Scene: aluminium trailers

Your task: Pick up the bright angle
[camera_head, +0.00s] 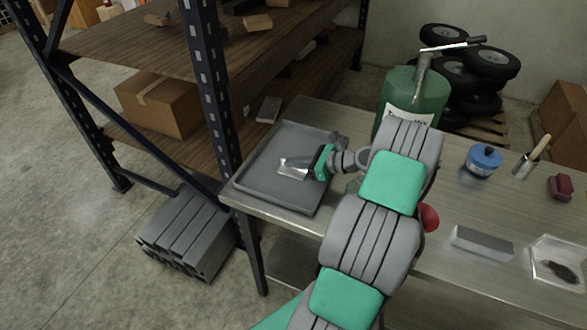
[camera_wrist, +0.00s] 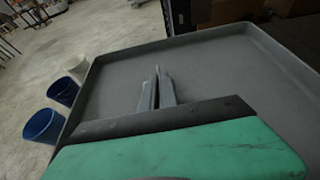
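A small bright metal piece, which looks like the bright angle (camera_head: 291,174), shows in the head view in the grey tray (camera_head: 252,190) on the bench. My gripper (camera_head: 300,164) is low over the tray, with its fingers right at the bright piece. In the wrist view, the two thin grey fingers (camera_wrist: 157,90) lie close together over the grey tray (camera_wrist: 215,62). I cannot make out the bright piece separately there, and the hand hides part of the tray. Whether the fingers touch or hold the piece is not clear.
The tray's raised rim surrounds my gripper. A dark rack post (camera_head: 213,95) stands just left of the tray, and a green cylinder (camera_head: 408,98) stands behind my arm. A blue tin (camera_head: 484,163) and a grey block (camera_head: 482,244) are on the bench at right.

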